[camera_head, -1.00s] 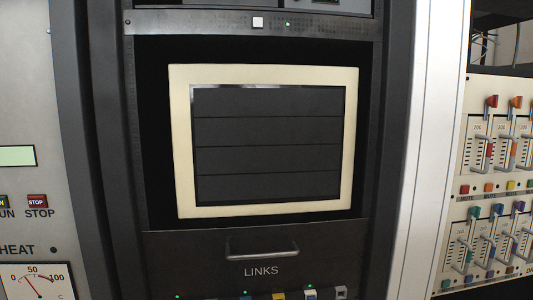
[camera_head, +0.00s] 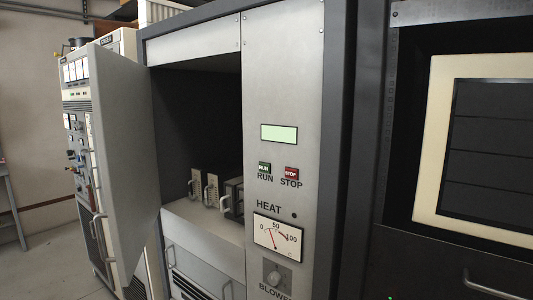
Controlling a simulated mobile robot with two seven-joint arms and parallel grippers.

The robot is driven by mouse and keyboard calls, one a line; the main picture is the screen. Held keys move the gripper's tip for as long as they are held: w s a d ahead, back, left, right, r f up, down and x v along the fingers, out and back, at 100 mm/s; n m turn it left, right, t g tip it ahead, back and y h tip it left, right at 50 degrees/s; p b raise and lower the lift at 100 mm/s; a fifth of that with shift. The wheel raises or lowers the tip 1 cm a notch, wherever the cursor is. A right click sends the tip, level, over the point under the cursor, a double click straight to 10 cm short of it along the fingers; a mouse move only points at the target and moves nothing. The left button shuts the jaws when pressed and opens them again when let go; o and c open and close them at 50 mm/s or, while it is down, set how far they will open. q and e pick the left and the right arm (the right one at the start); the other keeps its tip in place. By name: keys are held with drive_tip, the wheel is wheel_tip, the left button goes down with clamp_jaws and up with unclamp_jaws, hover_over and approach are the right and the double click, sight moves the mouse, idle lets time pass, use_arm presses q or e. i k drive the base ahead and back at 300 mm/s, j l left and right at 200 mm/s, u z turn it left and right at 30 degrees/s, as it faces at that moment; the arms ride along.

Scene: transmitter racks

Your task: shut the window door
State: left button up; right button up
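A cream-framed dark window (camera_head: 434,140) is in the dark rack at the right, cut off by the picture's right edge. Its frame looks flat within the black surround. A plain grey door (camera_head: 128,150) hangs wide open at the left side of a grey cabinet, swung out toward me. I see no window pane in the side of this door that faces me. A handle (camera_head: 98,228) shows at its left edge. Neither of my grippers is in view.
The open bay (camera_head: 195,115) is dark inside, with several handled modules (camera_head: 212,188) on its lower shelf. A grey panel (camera_head: 285,110) with RUN and STOP buttons stands between bay and dark rack. More equipment racks (camera_head: 75,130) stand behind the door; floor shows at far left.

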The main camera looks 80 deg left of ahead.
sight(121, 90)
drive_tip(key=k+u, duration=0.1)
drive_tip(key=u, duration=0.35)
drive_tip(key=k+j+u, duration=0.1)
drive_tip(key=u, duration=0.3)
drive_tip(key=k+j+u, duration=0.1)
drive_tip(key=u, duration=0.35)
drive_tip(key=j+u, duration=0.2)
drive_tip(key=u, duration=0.2)
drive_tip(key=k+j+u, duration=0.25)
drive_tip(key=j, duration=0.3)
drive_tip(key=j+u, duration=0.25)
drive_tip(key=j, duration=0.35)
drive_tip(key=j+u, duration=0.2)
drive_tip(key=j, duration=0.4)
drive_tip(key=k, duration=0.1)
